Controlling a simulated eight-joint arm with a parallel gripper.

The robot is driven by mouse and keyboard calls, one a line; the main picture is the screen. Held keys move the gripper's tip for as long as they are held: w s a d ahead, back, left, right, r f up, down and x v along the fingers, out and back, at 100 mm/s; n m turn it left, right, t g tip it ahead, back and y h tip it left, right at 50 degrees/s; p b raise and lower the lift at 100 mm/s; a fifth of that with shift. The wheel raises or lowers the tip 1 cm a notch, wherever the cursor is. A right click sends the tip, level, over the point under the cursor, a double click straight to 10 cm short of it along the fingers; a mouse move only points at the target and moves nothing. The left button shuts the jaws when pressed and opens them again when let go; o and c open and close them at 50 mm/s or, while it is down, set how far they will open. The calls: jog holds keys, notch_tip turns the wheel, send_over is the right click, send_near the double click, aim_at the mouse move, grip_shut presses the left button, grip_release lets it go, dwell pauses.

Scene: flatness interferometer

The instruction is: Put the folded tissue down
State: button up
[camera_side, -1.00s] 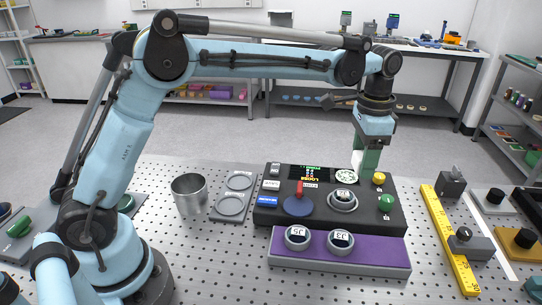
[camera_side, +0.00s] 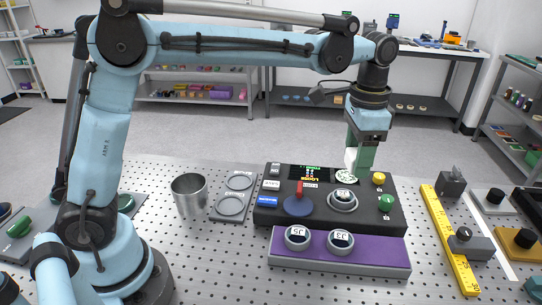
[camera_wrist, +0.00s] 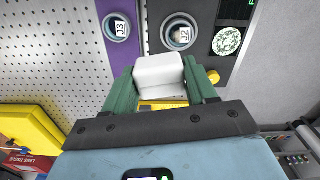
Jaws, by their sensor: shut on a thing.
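The folded tissue (camera_wrist: 160,73) is a small white pad held between the two green fingers of my gripper (camera_wrist: 160,80). In the side view the tissue (camera_side: 350,159) shows as a white patch beside the fingers of my gripper (camera_side: 358,160). My gripper is shut on it and points down, above the back right part of the black instrument (camera_side: 270,214). The fingers hide part of the tissue in the side view.
The instrument carries a round optic J2 (camera_side: 343,200), a yellow knob (camera_side: 379,178) and a green knob (camera_side: 386,203). A purple tray (camera_side: 340,264) holds J5 and J3. A metal cup (camera_side: 189,195) and a grey two-ring plate (camera_side: 229,206) stand left.

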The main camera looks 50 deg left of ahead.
jog(key=s+n, duration=0.2)
jog(key=s, duration=2.1)
jog(key=s+a+f, duration=0.3)
jog(key=s+f, duration=0.3)
jog(key=s, duration=0.1)
send_over(218, 243)
notch_tip(218, 243, down, 7)
jog(key=shift+w+a+r, duration=0.1)
jog(key=shift+r, duration=0.05)
jog(key=shift+f, duration=1.95)
jog(key=shift+f, duration=0.15)
jog(key=o, duration=1)
